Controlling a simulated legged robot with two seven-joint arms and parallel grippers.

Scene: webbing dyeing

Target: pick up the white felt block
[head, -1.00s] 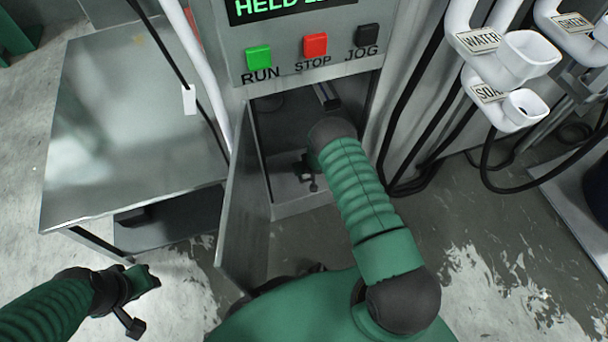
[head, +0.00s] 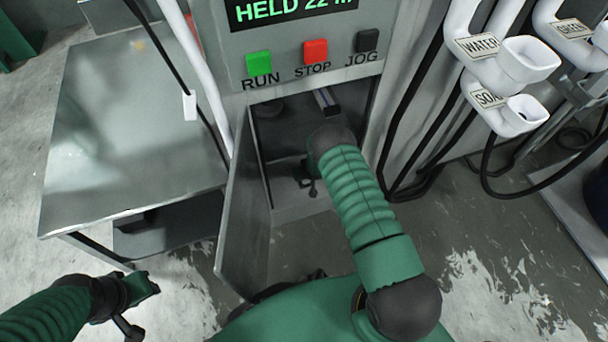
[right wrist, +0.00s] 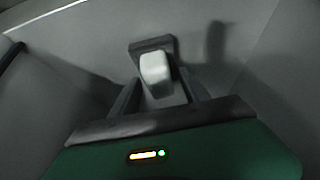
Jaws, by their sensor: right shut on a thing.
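The white felt block (right wrist: 155,67) shows in the right wrist view as a small pale block in front of a dark grey piece. My right gripper (right wrist: 158,90) has a finger on each side and is shut on it. In the head view my right forearm reaches into the open cabinet below the buttons.
The open cabinet door (head: 243,215) stands just left of my right arm. Above are a green RUN button (head: 258,64), a red STOP button (head: 316,51) and a dark JOG button (head: 367,40). A metal table (head: 130,120) is at left; white pipes (head: 490,55) are at right.

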